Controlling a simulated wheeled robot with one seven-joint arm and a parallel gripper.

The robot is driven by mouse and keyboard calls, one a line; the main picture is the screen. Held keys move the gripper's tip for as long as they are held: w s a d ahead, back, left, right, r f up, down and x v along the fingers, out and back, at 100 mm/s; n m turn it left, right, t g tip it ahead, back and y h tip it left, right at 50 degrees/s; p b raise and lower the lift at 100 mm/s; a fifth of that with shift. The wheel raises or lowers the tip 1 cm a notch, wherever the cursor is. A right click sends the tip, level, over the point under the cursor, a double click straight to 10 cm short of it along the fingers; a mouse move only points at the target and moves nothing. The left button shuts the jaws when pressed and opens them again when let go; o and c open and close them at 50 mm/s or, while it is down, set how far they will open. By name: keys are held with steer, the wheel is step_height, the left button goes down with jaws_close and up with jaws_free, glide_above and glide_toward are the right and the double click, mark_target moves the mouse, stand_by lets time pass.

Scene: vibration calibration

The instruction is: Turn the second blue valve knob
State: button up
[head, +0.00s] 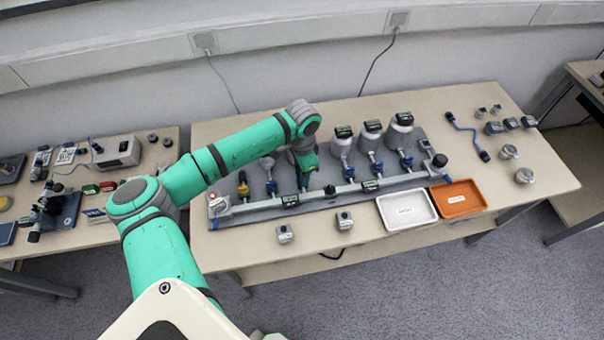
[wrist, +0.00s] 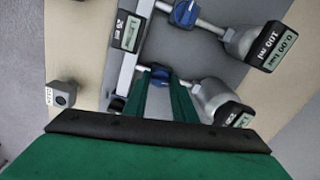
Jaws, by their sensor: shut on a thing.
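A row of blue valve knobs runs along the pipe rig on the table. In the wrist view my green fingers (wrist: 160,80) are closed around this blue valve knob (wrist: 160,71), one on each side. A neighbouring blue knob (wrist: 185,13) is clear of the fingers.
Grey canisters with gauges (head: 371,136) stand behind the knobs. A horizontal pipe (head: 325,195) with small displays runs in front. A white tray (head: 406,209) and an orange tray (head: 458,199) lie at the front right.

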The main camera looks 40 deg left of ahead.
steer(key=shift+m, duration=1.1)
steer(key=o, duration=1)
steer(key=shift+o, duration=0.2)
steer(key=shift+r, duration=0.1)
step_height(320, 180, up, 11)
steer(key=shift+f, duration=0.2)
